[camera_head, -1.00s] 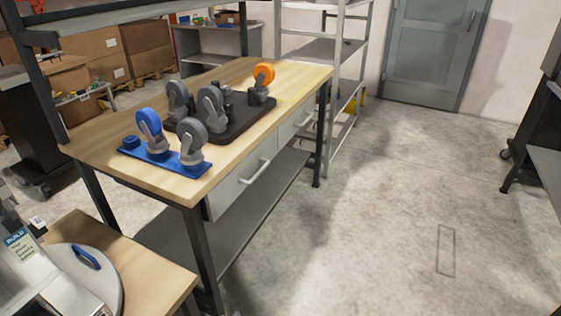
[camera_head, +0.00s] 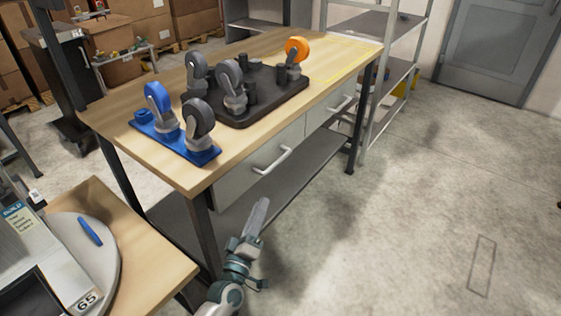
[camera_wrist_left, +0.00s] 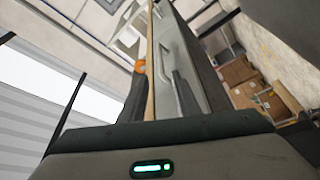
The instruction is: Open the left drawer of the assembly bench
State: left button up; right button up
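The assembly bench (camera_head: 225,152) has a wooden top and two grey drawers under its front edge. The left drawer (camera_head: 238,182) is the nearer one, with a bar handle (camera_head: 271,161); its front looks flush and closed. My left gripper (camera_head: 258,212) is below and in front of this drawer, apart from the handle. Its finger spacing cannot be made out. The left wrist view shows a grey drawer front (camera_wrist_left: 172,50) and a handle (camera_wrist_left: 181,92) beyond the gripper body, tilted. My right gripper is in neither view.
The right drawer (camera_head: 326,112) looks closed. Grey and blue caster wheels and an orange wheel (camera_head: 297,49) stand on the bench top. A lower shelf (camera_head: 300,172) runs under the drawers. A small wooden table (camera_head: 150,250) stands at lower left. Floor to the right is clear.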

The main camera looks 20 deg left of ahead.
pick_arm(q)
jog(key=shift+w, duration=0.1)
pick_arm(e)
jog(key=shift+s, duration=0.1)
pick_arm(q)
jog(key=p, duration=0.1)
send_near(278, 160)
jog(key=x, duration=0.8)
jog(key=shift+w+f, duration=0.3)
jog(key=shift+w+r, duration=0.1)
jog(key=shift+w, duration=0.5)
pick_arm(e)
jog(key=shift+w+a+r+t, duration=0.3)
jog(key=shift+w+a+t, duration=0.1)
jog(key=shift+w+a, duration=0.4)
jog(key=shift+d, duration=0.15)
pick_arm(q)
grip_shut()
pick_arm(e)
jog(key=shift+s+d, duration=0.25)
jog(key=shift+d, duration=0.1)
